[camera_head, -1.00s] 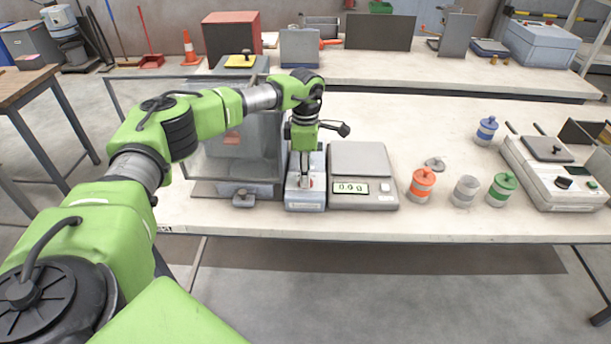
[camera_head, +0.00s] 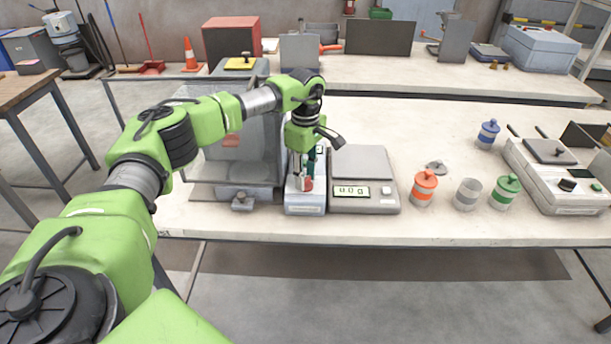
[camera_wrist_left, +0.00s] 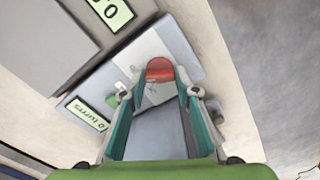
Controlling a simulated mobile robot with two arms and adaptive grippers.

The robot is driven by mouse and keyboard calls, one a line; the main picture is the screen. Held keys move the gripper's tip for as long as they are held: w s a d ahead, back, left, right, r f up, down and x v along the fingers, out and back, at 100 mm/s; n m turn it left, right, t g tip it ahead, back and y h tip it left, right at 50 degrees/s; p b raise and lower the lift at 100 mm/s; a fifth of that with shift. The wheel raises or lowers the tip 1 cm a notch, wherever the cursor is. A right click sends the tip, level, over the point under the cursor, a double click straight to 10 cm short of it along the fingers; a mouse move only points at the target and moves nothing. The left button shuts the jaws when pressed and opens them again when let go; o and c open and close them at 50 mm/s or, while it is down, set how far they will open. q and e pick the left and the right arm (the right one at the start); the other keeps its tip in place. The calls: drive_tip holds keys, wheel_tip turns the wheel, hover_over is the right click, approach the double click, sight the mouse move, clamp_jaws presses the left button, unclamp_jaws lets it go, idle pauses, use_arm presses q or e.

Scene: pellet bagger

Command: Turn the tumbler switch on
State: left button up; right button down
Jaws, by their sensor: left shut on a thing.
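The tumbler switch (camera_wrist_left: 160,70) shows as a red-topped part on a small pale control box (camera_head: 304,206). It also shows in the head view (camera_head: 308,184), low by my fingertips. My left gripper (camera_head: 303,182) points down over this box from behind and is shut on the switch. In the left wrist view its two teal-sided fingers (camera_wrist_left: 158,92) stand on either side of the red part, whose lower portion is partly hidden. My right gripper is not in view.
A scale (camera_head: 362,205) stands against the box's right side. A clear-walled enclosure (camera_head: 235,160) is on the left. Orange (camera_head: 424,188), grey (camera_head: 467,194), green (camera_head: 504,192) and blue-banded (camera_head: 487,135) containers stand to the right. The table behind the scale is clear.

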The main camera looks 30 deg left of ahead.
sight(306, 179)
use_arm(q)
drive_tip(key=shift+r, duration=0.1)
drive_tip(key=o, duration=1.1)
wheel_tip(306, 179, up, 12)
idle(0.4)
